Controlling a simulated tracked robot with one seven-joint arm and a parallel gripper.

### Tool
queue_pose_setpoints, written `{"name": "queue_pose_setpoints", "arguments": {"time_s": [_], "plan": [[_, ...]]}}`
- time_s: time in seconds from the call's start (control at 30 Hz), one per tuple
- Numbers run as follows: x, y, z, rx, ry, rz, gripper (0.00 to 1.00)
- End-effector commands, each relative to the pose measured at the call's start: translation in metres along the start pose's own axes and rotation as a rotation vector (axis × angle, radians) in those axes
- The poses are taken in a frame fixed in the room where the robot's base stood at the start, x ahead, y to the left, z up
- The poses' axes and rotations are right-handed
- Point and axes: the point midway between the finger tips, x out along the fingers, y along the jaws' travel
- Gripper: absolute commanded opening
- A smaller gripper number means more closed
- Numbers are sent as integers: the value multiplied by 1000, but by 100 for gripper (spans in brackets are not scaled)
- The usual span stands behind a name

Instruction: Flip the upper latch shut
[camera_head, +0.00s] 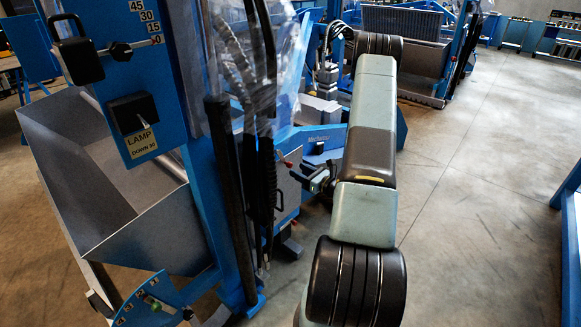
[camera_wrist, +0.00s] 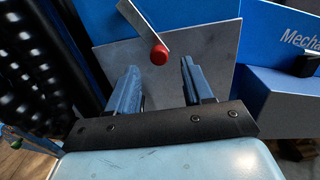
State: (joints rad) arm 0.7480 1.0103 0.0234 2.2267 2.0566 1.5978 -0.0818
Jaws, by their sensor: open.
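A flat metal lever with a red knob, which looks like a latch (camera_wrist: 143,30), is mounted against a grey plate in the wrist view. It slants from upper left down to the knob at its lower right end. My gripper (camera_wrist: 158,67) is open, one finger on each side of the knob in the picture. The knob shows just beyond and between the fingertips; I cannot tell whether anything touches. In the head view my gripper (camera_head: 303,176) is small and partly dark, left of my arm, with a red tip (camera_head: 282,158) near it. Whether this is the upper latch is unclear.
The grey plate (camera_wrist: 205,50) stands behind the lever, with blue panels (camera_wrist: 285,95) to the right. A black ribbed hose (camera_wrist: 40,70) is at the left. In the head view a blue post and dark cables (camera_head: 268,150) stand close left of the gripper. Open floor (camera_head: 470,200) lies right.

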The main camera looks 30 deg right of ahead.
Motion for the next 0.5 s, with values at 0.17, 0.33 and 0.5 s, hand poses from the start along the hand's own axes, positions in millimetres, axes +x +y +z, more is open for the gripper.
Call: {"name": "queue_pose_setpoints", "arguments": {"time_s": [0.17,0.33,0.5], "plan": [[30,1,0,-1,-1,4,51],[47,1,0,-2,-1,3,51],[55,1,0,-1,-1,1,51]]}}
